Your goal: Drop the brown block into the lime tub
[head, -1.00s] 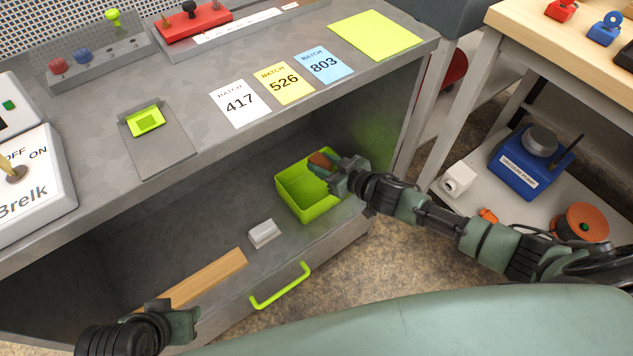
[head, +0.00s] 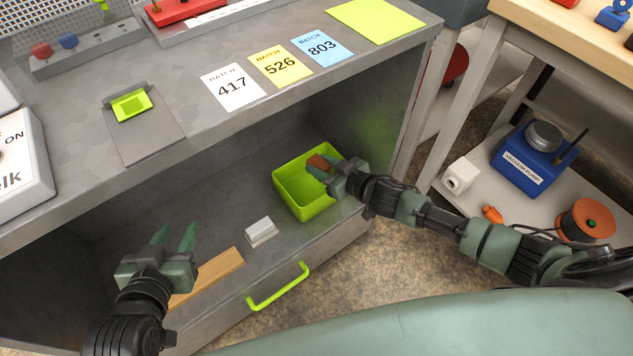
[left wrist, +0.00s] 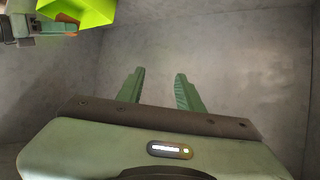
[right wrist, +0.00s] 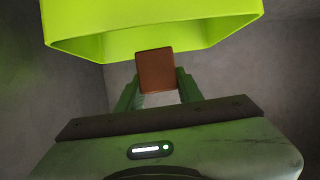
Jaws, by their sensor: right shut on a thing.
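The lime tub (head: 307,209) sits on the shelf floor under the workbench, at the right. The brown block (head: 319,162) is held at the tub's opening by my right gripper (head: 333,173), which reaches in from the right. In the right wrist view the brown block (right wrist: 157,71) is between the fingers of my right gripper (right wrist: 157,88), in front of the lime tub's wall (right wrist: 150,35). My left gripper (head: 176,240) is open and empty over the left part of the shelf. The left wrist view shows its two fingers (left wrist: 159,90) apart and part of the lime tub (left wrist: 85,8).
A white-grey block (head: 260,232) and a wooden strip (head: 210,276) lie on the shelf. A lime handle (head: 280,290) is on the front edge. The worktop above holds batch cards (head: 233,87). A side table (head: 475,90) stands at the right.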

